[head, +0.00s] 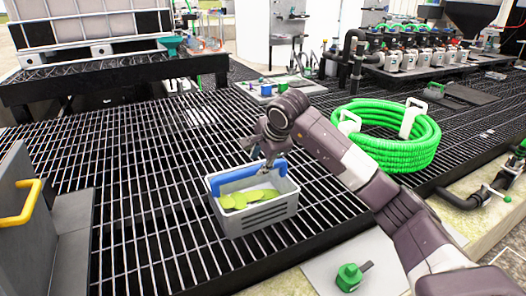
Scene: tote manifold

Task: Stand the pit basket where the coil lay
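The pit basket (262,217) is a grey box with slots in its side, a blue handle (235,176) and flat yellow-green pieces inside. It looks upright on or just above the black grating; I cannot tell which. My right gripper (268,160) reaches down to the handle's right part, its fingers small and partly hidden by my wrist. Whether they are closed on the handle is unclear. The green hose coil (395,157), with white straps, lies on the grating to the right of my arm. My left gripper is not in view.
The black grating (130,150) is largely clear left of and behind the basket. A yellow-handled grey panel (22,230) stands at left. A green-knobbed fitting (349,277) sits on a pale plate in front. A manifold of several white bottles (425,58) stands behind the coil.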

